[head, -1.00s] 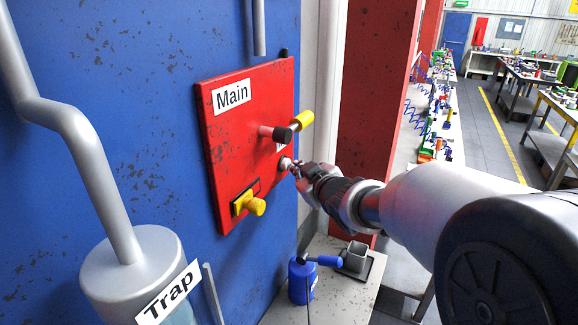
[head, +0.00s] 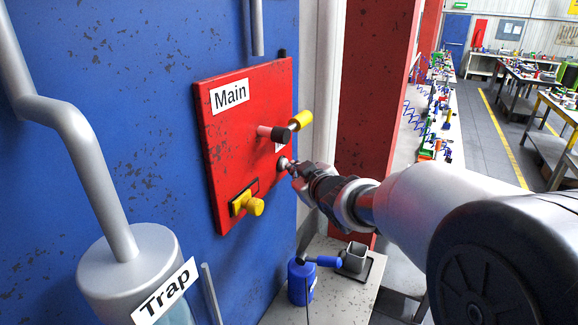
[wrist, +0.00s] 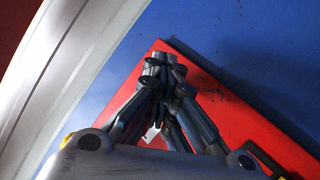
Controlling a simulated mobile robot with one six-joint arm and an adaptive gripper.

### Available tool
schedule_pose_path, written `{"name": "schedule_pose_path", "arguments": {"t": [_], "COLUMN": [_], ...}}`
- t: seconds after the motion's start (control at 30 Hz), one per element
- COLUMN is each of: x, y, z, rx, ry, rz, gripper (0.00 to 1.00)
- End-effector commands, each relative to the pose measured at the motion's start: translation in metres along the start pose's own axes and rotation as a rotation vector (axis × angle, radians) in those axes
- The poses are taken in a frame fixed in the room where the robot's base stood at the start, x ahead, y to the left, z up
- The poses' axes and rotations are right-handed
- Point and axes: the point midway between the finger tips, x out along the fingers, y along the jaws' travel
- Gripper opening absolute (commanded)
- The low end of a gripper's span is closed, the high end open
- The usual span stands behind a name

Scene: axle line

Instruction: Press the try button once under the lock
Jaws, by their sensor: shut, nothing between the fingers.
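The red panel labelled "Main" (head: 232,130) is mounted on a blue wall in the head view. A small grey round button (head: 283,163) sits near its right edge, below a handle with a black end (head: 281,134) and a yellow grip (head: 301,120). My gripper (head: 291,168) is shut and empty, its tips at the button; I cannot tell whether they touch it. A yellow knob on a yellow and black fitting (head: 247,204) is at the panel's lower part. I cannot tell which fitting is the lock. In the wrist view the closed fingers (wrist: 165,62) hide the button against the red panel (wrist: 240,125).
A grey vessel labelled "Trap" (head: 134,262) with a pipe stands at the lower left. A blue can (head: 300,281) and a grey square cup (head: 355,257) are on a low bench below my arm. A red column (head: 372,120) stands behind the arm.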

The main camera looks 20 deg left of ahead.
Motion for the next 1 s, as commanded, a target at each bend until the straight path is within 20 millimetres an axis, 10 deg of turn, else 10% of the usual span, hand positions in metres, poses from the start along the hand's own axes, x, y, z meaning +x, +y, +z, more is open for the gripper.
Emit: {"name": "schedule_pose_path", "arguments": {"t": [1.0], "x": [-0.013], "y": [0.008], "z": [0.007], "rx": [-0.002], "ry": [0.006], "rz": [-0.001], "gripper": [0.0]}}
